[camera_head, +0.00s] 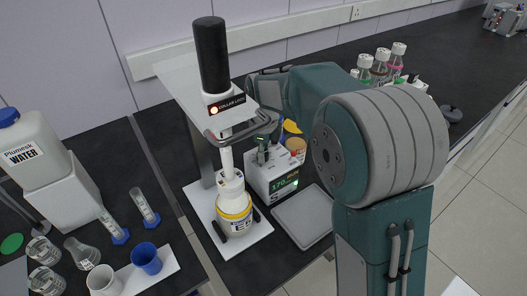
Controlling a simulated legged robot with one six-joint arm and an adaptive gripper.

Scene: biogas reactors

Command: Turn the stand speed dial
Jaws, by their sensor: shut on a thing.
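The stirring stand has a white head (222,104) with a black upright cylinder (211,55) on top, an orange-lit spot and a dark label on its front. A white shaft drops from it to a white bottle with a yellow band (235,212). My arm reaches in from the right. My gripper (228,134) has its grey fingers at the head, just below the label. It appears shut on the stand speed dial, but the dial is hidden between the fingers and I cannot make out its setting.
A white device with a green display (284,186) stands close right of the stand, beside a grey tray (304,216). A water container (32,148), glassware and a blue cup (146,258) are at left. Capped bottles (380,62) stand behind my arm.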

